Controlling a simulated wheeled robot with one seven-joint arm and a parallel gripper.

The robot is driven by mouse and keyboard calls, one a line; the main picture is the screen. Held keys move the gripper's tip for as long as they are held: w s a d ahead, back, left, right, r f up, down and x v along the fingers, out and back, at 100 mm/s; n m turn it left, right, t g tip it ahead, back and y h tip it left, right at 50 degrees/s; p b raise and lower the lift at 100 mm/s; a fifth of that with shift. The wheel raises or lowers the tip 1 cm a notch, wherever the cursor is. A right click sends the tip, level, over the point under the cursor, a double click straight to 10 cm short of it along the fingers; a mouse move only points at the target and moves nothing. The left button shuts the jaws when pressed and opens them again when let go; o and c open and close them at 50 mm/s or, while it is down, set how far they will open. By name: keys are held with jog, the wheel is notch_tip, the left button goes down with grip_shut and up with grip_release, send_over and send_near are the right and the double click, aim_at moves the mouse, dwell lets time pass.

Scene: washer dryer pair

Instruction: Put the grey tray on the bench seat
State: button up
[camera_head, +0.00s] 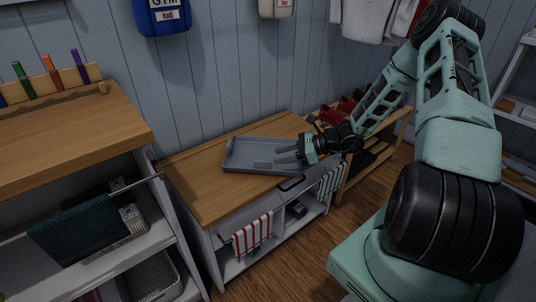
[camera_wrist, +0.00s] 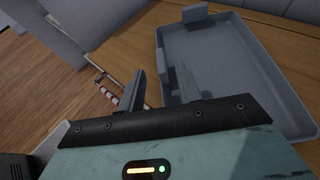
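The grey tray (camera_head: 262,157) is a shallow rectangular tray lying flat on a wooden cabinet top (camera_head: 205,188). In the wrist view the tray (camera_wrist: 235,75) fills the right side, with a raised grey tab on its far rim. My gripper (camera_head: 287,154) is at the tray's right end, with its fingers apart. In the wrist view the gripper (camera_wrist: 160,88) has one finger left of the tray's edge and the other by its near corner. Whether the fingers touch the tray is unclear. A low wooden bench (camera_head: 394,132) stands right of the cabinet, partly hidden by my arm.
A red-and-white striped towel (camera_head: 252,235) and a green-striped one (camera_head: 331,181) hang on the cabinet front. Red shoes (camera_head: 338,112) are by the bench. A higher wooden counter (camera_head: 65,130) is at left. Bags hang on the wall behind. Wooden floor lies in front.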

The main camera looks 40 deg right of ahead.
jog(key=shift+v, duration=0.85)
jog(key=s+a+r+n+g+h, duration=0.1)
jog(key=s+a+r+n+g, duration=0.25)
jog(key=a+n, duration=0.35)
jog(key=s+a+r+n+g, duration=0.3)
jog(key=a+n+g, duration=0.15)
jog(key=a, duration=0.55)
jog(key=s+a+r+n+g+h, duration=0.1)
jog(key=s+a+r+n+g, duration=0.25)
jog(key=a+n, duration=0.35)
jog(key=s+a+r+n+t+h, duration=0.1)
jog(key=s+a+r+n+h, duration=0.2)
jog(key=s+n, duration=0.5)
jog(key=s+a+r+n+t+h, duration=0.1)
jog(key=s+a+r+n+h, duration=0.3)
jog(key=s+n, duration=0.4)
jog(key=shift+a+r, duration=0.35)
jog(key=shift+a, duration=0.3)
notch_tip(320, 180, up, 28)
jog(key=p, duration=2.8)
jog(key=shift+f, duration=0.2)
